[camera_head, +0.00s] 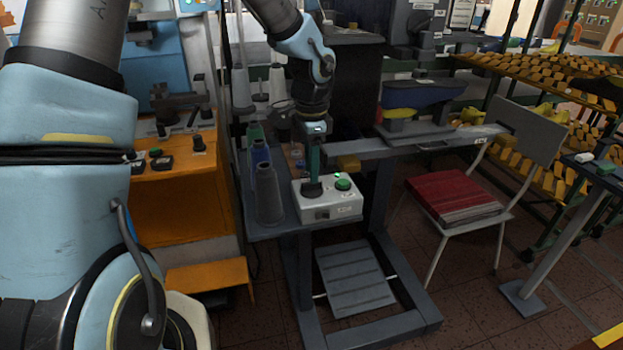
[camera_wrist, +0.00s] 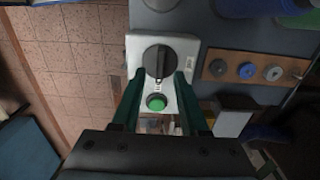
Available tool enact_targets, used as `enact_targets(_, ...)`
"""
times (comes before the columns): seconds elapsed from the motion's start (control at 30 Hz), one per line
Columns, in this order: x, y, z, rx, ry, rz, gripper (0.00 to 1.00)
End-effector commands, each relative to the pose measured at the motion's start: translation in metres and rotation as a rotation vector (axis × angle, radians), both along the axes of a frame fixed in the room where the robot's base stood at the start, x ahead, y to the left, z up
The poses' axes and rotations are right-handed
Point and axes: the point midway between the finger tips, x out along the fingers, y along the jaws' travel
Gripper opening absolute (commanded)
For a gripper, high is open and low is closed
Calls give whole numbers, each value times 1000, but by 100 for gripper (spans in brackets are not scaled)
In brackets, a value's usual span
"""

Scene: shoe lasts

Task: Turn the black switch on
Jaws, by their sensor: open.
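The black switch (camera_wrist: 159,61) is a round rotary knob with a raised grip bar. It sits on a white control box (camera_wrist: 135,50) beside a round green button (camera_wrist: 156,102). In the wrist view the grip bar runs up and down the picture, in line with the green button. My gripper (camera_wrist: 160,74) is open, with its dark green fingers on either side of the knob; I cannot tell whether they touch it. In the head view my gripper (camera_head: 313,180) points down over the left part of the box (camera_head: 330,212), partly hiding the switch (camera_head: 311,190); the green button (camera_head: 343,184) is clear.
Several thread cones, including a grey one (camera_head: 268,195), stand close left of the box on the grey bench. A metal arm with a yellow and blue shoe last (camera_head: 420,96) extends behind and right. A chair with a red cushion (camera_head: 450,197) stands right of the bench.

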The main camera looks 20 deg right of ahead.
Motion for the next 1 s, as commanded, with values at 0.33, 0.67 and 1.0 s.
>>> enact_targets(0.33, 1, 0, 61, -2, -3, 2, 44)
enact_targets(0.67, 0, 0, 73, -1, 0, 0, 44)
enact_targets(1.0, 0, 0, 72, -1, 0, 0, 44)
